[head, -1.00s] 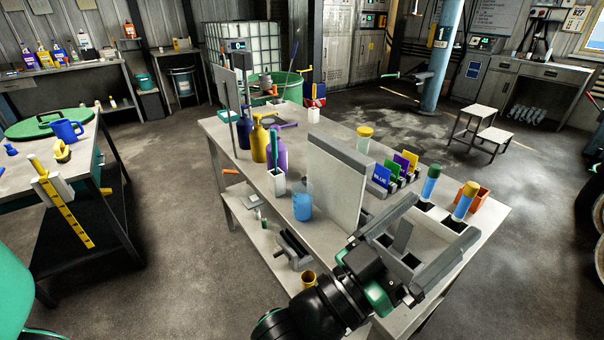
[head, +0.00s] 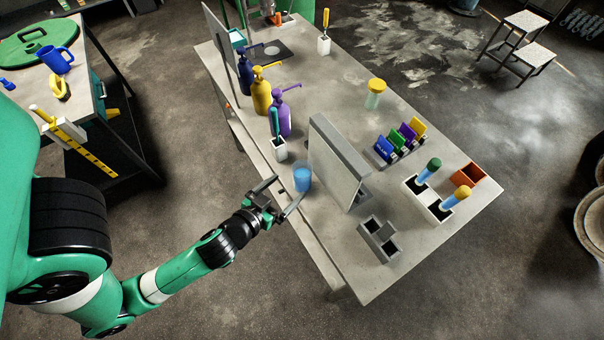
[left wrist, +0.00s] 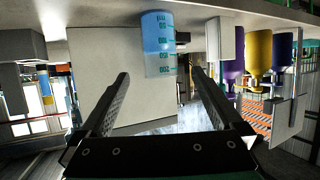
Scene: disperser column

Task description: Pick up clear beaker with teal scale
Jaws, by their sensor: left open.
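The clear beaker (head: 303,178) holds blue liquid and stands upright near the table's left edge, just left of a grey upright panel. In the left wrist view, which is upside down, the beaker (left wrist: 158,45) shows teal scale marks and numbers. My left gripper (head: 288,189) is open, just to the left of the beaker, with its fingers pointing towards it. In the left wrist view the fingertips (left wrist: 160,75) spread to either side of the beaker, which appears beyond them, and nothing is between them. My right gripper is not in view.
The grey panel (head: 338,163) stands close to the beaker's right. A white holder (head: 279,149) and a purple pump bottle (head: 281,115) stand behind it. A grey two-slot block (head: 378,240) sits towards the front.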

